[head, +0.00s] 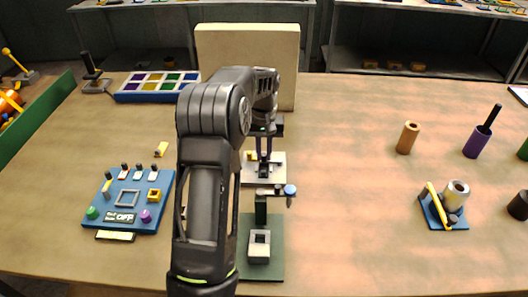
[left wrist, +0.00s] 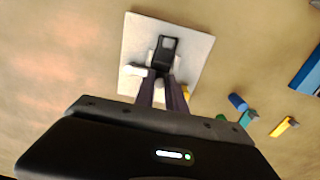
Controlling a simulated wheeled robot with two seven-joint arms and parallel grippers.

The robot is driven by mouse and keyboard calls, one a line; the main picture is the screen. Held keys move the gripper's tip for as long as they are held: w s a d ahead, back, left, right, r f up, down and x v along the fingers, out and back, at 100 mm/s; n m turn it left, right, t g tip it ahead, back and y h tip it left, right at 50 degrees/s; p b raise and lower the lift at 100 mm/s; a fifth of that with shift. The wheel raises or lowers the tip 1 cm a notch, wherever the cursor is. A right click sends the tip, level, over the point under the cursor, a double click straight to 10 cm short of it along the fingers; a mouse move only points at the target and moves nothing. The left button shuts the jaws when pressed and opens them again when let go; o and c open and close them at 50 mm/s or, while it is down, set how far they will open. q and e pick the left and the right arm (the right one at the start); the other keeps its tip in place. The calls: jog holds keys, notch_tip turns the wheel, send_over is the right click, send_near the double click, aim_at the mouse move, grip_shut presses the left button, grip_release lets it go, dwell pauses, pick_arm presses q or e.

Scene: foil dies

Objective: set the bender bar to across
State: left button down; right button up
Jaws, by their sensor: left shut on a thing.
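The bender is a pale square plate (head: 277,170) with a dark block on it, on the table just in front of the large cream block. My left gripper (head: 264,157) reaches down over the plate. In the left wrist view its two dark fingers (left wrist: 160,88) are closed around a small pale piece, seemingly part of the bender bar. The fingers hide part of the bar, so its exact angle is unclear. My right gripper is out of view.
A green-based press (head: 260,272) with a blue knob stands close in front of the bender. A blue control panel (head: 128,200) is at left, and a cream block (head: 248,55) stands behind. The table between the bender and the wooden cylinder (head: 408,137) is clear.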

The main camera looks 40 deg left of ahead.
aim_at(264, 155)
pick_arm(q)
jog(key=c, duration=1.4)
grip_release()
notch_tip(264, 155, up, 8)
jog(key=shift+f+b, duration=0.1)
jog(key=shift+b, duration=0.4)
jog(key=shift+s+f, duration=0.1)
